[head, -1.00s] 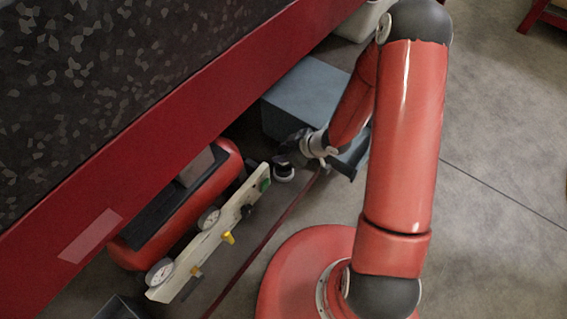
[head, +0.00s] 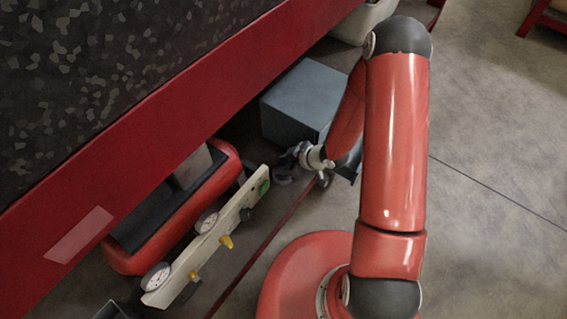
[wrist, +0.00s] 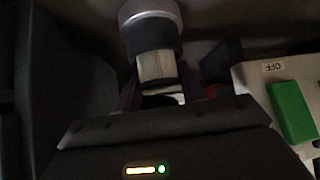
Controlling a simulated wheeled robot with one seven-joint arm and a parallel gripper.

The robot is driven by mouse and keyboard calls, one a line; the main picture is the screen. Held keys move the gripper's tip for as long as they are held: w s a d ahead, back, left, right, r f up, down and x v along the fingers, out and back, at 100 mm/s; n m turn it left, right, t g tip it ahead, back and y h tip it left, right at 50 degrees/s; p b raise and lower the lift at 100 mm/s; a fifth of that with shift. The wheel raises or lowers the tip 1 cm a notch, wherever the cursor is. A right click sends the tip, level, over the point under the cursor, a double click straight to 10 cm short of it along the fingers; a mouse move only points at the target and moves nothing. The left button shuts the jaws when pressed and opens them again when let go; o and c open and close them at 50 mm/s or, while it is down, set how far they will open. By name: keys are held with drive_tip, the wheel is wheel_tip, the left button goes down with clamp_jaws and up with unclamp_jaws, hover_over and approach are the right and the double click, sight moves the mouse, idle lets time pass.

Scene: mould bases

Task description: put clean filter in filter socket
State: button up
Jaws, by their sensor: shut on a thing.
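In the wrist view, a pale, short cylinder, which looks like the clean filter (wrist: 157,68), sits between the dark fingers of my gripper (wrist: 160,88). My gripper is shut on it. Directly beyond the filter is a dark round part with a silver rim (wrist: 151,16), which looks like the filter socket. The two line up closely and seem to touch, but I cannot tell whether the filter is seated. In the head view my gripper (head: 285,174) is low, just past the far end of the cream panel, and the filter cannot be made out there.
The cream panel (head: 212,243) carries gauges, yellow knobs and a green switch (wrist: 291,111) close right of my gripper. A red tank (head: 185,217) lies behind it. A blue-grey box (head: 300,101) stands beyond my gripper. A red beam (head: 160,120) overhangs. Floor at right is clear.

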drive_tip(key=shift+d+f, duration=0.1)
drive_tip(key=shift+f, duration=0.4)
drive_tip(key=o, duration=1)
drive_tip(key=shift+s+f, duration=0.1)
drive_tip(key=shift+c, duration=0.2)
drive_tip(key=shift+s, duration=0.1)
drive_tip(key=shift+a+r+p, duration=0.2)
drive_tip(key=shift+r+p, duration=0.1)
drive_tip(key=shift+r, duration=0.15)
drive_tip(key=p+v, duration=0.3)
drive_tip(key=v, duration=0.9)
drive_tip(key=shift+r, duration=0.25)
drive_tip(key=shift+d, duration=0.1)
